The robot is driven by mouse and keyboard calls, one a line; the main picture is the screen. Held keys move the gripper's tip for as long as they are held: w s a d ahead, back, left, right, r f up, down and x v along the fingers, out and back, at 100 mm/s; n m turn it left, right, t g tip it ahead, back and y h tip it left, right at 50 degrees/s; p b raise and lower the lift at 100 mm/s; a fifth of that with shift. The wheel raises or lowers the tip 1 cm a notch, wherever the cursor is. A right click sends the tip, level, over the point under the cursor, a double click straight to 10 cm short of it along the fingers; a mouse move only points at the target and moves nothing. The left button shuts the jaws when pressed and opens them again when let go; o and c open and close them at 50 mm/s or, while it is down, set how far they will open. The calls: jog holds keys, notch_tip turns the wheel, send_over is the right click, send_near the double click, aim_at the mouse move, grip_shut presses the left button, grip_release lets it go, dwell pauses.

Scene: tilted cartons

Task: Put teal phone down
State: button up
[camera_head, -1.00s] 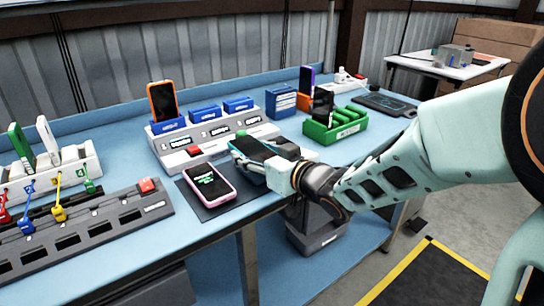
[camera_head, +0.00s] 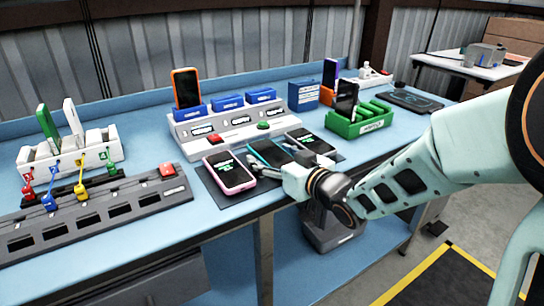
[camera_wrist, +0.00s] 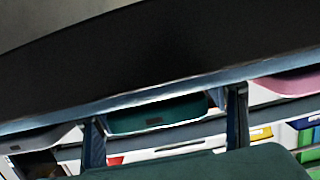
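The teal phone (camera_head: 270,153) lies face up on the dark mat (camera_head: 225,199), between the pink phone (camera_head: 229,172) and a grey phone (camera_head: 310,141). My gripper (camera_head: 279,169) is low at the teal phone's near end. In the wrist view, the teal phone's end (camera_wrist: 155,116) shows between my two fingers (camera_wrist: 165,128), with a gap visible on each side. The fingers look open and clear of it. The wrist view also shows the pink phone's edge (camera_wrist: 290,82) at right and the grey phone's edge (camera_wrist: 38,140) at left.
A white charging station (camera_head: 235,122) with an orange phone (camera_head: 186,88) stands behind the mat. A green rack (camera_head: 372,125) is to the right. A grey slotted strip (camera_head: 95,215) and a white cable holder (camera_head: 100,150) are at left. The table edge is close under my wrist.

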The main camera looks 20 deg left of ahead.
aim_at(290, 159)
jog(key=shift+r, duration=0.1)
jog(key=shift+o, duration=0.6)
jog(key=p+v, duration=0.2)
jog(key=v, duration=0.8)
jog(key=shift+s+d+p, duration=0.2)
jog(key=shift+s+p, duration=0.05)
jog(key=shift+p, duration=0.15)
jog(key=r+p, duration=0.1)
jog(key=p, duration=0.1)
jog(key=r+p, duration=0.1)
jog(key=p, duration=0.1)
jog(key=shift+s+d+r+h, duration=0.3)
jog(key=shift+d+r+h, duration=0.05)
jog(key=shift+d+h, duration=0.05)
jog(key=w+a+p, duration=0.1)
jog(key=w+a+f+g+p, duration=0.1)
jog(key=a, duration=0.1)
jog(key=shift+w+h+p, duration=0.1)
jog(key=shift+h+p, duration=0.2)
jog(key=shift+b+x, duration=0.85)
jog(key=shift+x, duration=2.1)
jog(key=shift+c, duration=0.6)
